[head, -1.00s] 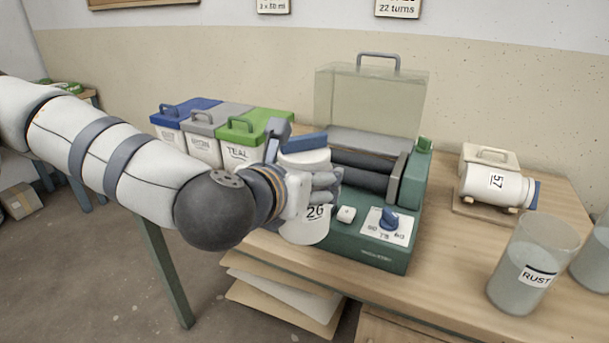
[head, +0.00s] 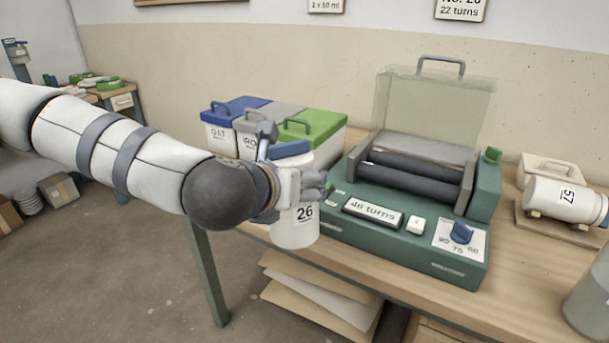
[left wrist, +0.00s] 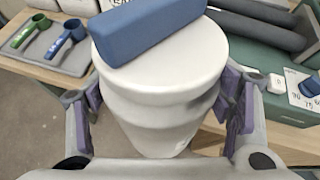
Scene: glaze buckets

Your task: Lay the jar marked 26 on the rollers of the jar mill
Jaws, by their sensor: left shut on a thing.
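The white jar marked 26 (head: 296,228) has a blue bar handle on its lid and hangs upright in my left gripper (head: 305,188), in front of the bench's front edge. In the left wrist view the jar (left wrist: 165,100) stands between both finger pads, its blue handle toward the camera. The green jar mill (head: 400,235) is to the right of the jar on the bench. Its clear lid (head: 435,103) stands open, and its dark rollers (head: 412,175) are bare. The mill's display (head: 372,212) reads 48 turns. My right gripper is not in view.
Bins with blue, grey and green lids (head: 312,124) stand left of the mill. Another jar, marked 57 (head: 565,199), lies on a wooden cradle at the right. A grey container (head: 590,300) is at the right front. Two scoops (left wrist: 45,38) lie on a grey mat.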

